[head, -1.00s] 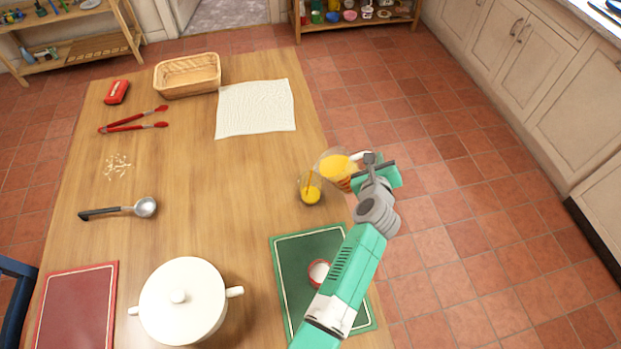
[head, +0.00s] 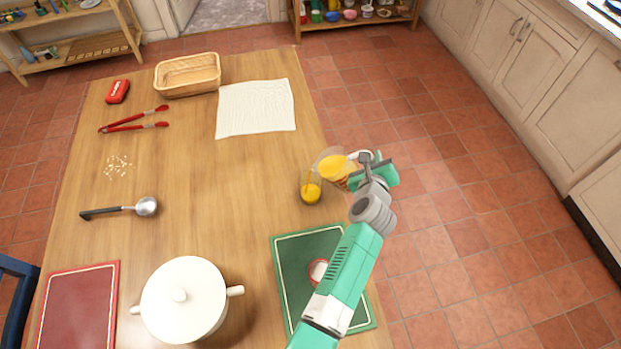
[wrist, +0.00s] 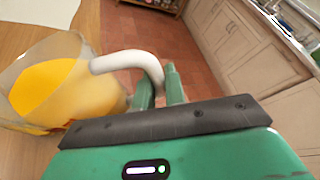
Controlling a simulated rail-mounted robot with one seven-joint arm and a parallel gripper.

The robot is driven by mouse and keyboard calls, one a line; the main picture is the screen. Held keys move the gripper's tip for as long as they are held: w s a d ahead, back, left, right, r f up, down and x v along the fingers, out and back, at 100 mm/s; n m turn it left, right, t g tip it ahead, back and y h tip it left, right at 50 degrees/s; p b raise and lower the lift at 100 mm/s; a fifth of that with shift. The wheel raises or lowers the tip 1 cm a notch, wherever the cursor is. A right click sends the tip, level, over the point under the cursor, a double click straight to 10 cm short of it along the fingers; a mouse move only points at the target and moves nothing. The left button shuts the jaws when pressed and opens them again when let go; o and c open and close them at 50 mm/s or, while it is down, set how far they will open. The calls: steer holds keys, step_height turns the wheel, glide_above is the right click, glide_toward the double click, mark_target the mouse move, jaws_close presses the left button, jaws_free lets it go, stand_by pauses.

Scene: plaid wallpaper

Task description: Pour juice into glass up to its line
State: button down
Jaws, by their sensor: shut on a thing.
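A clear jug (head: 337,168) of orange juice is held by its white handle (wrist: 128,60) in my gripper (head: 366,160). In the wrist view the green fingers close on the handle, and the jug (wrist: 60,85) is tilted to the left. The glass (head: 311,188) stands on the table near its right edge, just left of and below the jug's lip. The glass has orange juice in its lower part. I cannot make out the glass's line or whether a stream is falling now.
A green mat (head: 290,255) with a small red-rimmed bowl (head: 318,271) lies nearer me, partly behind my arm. A white lidded pot (head: 184,300), a ladle (head: 146,207), tongs (head: 135,125), a white cloth (head: 256,107) and a basket (head: 188,75) are elsewhere. The table's middle is clear.

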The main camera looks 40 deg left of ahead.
steer(key=shift+s+a+r+n+t+p, duration=0.15)
steer(key=shift+s+a+r+n+p, duration=0.05)
steer(key=shift+r+p, duration=0.25)
steer(key=shift+s+a+r+n+t+p, duration=0.1)
steer(key=shift+s+a+r+n+p, duration=0.1)
steer(key=shift+r+p, duration=0.15)
steer(key=shift+s+a+r+n+t+p, duration=0.2)
steer(key=shift+r+p, duration=0.15)
steer(key=shift+r, duration=0.15)
stand_by(2.5)
steer(key=w+d+f+m+g+y+b, duration=0.1)
steer(key=w+d+f+m+b, duration=0.1)
steer(key=f+b, duration=0.4)
steer(key=w+d+f+m+g+y+b, duration=0.1)
steer(key=w+d+f+m+g+b, duration=0.1)
steer(key=f+b, duration=0.5)
steer(key=shift+w+d+f+m, duration=0.25)
steer(key=shift+w+d+m, duration=0.15)
steer(key=shift+m, duration=0.5)
